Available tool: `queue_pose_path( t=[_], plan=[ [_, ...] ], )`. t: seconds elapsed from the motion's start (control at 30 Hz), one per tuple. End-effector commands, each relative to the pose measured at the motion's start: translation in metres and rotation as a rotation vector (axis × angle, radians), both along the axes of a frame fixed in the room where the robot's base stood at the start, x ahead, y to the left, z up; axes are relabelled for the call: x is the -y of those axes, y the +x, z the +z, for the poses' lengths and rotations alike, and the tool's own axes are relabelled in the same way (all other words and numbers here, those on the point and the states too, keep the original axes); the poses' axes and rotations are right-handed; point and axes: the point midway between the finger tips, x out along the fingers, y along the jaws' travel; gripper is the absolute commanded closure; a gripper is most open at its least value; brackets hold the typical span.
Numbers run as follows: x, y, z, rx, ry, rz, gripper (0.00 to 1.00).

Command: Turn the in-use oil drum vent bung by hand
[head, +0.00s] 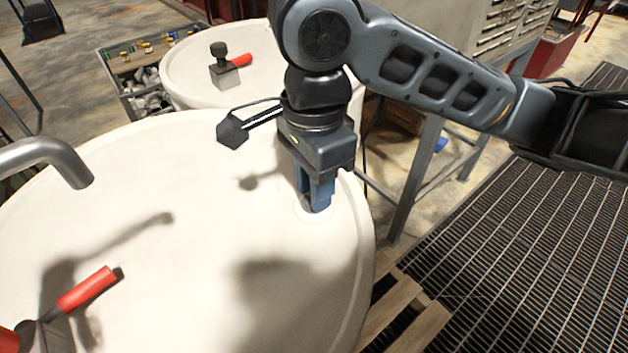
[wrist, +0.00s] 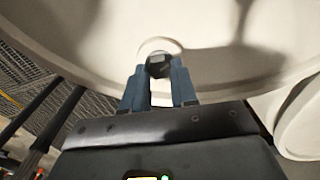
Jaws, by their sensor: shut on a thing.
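The near white oil drum (head: 180,230) fills the left and middle of the head view, and its pale top also spans the wrist view (wrist: 100,40). The vent bung (wrist: 158,65) is a small dark piece on a round boss near the drum's rim. My gripper (head: 317,205) points down at the drum top near its right edge. Its blue fingers are shut on the bung, seen from behind in the wrist view (wrist: 160,75). In the head view the fingers hide most of the bung.
A second white drum (head: 190,85) behind carries a dark valve with a red handle (head: 240,60). Another red handle (head: 88,288) lies over the near drum at lower left. A bent metal pipe (head: 50,155) reaches in from the left. A wooden pallet (head: 405,315) and floor grating are at right.

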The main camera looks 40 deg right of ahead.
Motion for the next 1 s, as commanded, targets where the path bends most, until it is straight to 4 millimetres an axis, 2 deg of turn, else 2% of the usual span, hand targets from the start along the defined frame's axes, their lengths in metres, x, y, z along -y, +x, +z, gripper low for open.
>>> queue_pose_path(
  t=[0.33,0.83,0.87,1.0],
  plan=[
    [-0.0005,0.0013,0.0022,0.007,0.004,-0.129,1.0],
    [-0.0004,0.0015,0.0022,0.007,0.004,-0.147,1.0],
    [-0.0004,0.0015,0.0022,0.007,0.004,-0.147,0.72],
    [-0.0003,0.0011,0.0016,0.005,0.002,-0.147,0.58]
  ],
)
